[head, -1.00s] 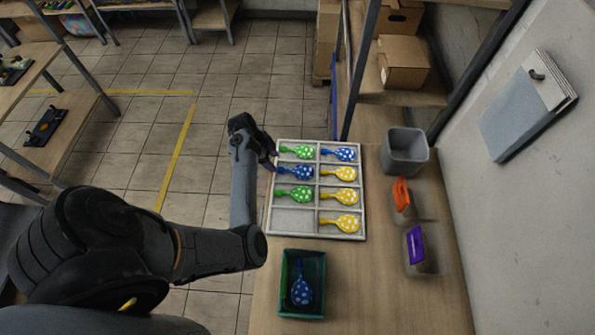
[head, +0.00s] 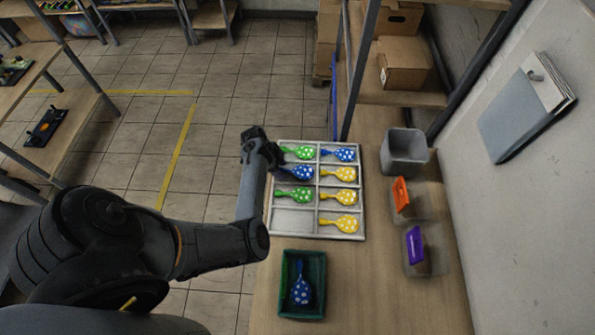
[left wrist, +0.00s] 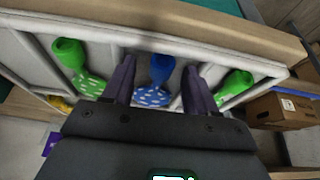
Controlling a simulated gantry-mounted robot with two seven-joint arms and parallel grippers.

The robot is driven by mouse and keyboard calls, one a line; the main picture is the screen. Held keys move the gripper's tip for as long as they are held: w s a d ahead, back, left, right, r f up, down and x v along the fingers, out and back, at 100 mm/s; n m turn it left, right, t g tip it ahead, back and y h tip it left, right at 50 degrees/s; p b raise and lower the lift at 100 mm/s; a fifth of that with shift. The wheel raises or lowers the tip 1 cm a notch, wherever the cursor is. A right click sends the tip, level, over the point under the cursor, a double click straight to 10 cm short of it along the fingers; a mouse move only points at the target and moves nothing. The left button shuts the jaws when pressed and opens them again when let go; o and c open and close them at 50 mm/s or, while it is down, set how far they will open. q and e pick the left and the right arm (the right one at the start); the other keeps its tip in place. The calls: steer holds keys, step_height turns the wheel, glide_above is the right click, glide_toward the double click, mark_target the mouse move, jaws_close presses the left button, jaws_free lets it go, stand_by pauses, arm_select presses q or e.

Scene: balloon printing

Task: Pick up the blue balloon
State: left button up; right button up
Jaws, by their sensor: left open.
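A divided white tray (head: 292,219) holds spotted balloons in its compartments. A blue balloon (head: 300,173) lies in the left column, second from the back, between two green balloons. In the left wrist view this blue balloon (left wrist: 155,72) shows between the two fingers. My left gripper (head: 275,158) is at the tray's left edge beside it; the fingers are open (left wrist: 157,82), and I cannot tell whether they touch it. Another blue balloon (head: 344,154) lies in the back right compartment. A further blue balloon (head: 302,289) is in the green bin (head: 288,268). My right gripper is not in view.
Green balloons (head: 299,152) and yellow balloons (head: 340,224) fill other compartments; the front left one is empty. A grey bin (head: 404,152) and containers with orange (head: 401,194) and purple (head: 415,245) items stand to the right. A shelf post rises behind the tray.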

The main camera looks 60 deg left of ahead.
arm_select(q)
steer(key=c, duration=0.9)
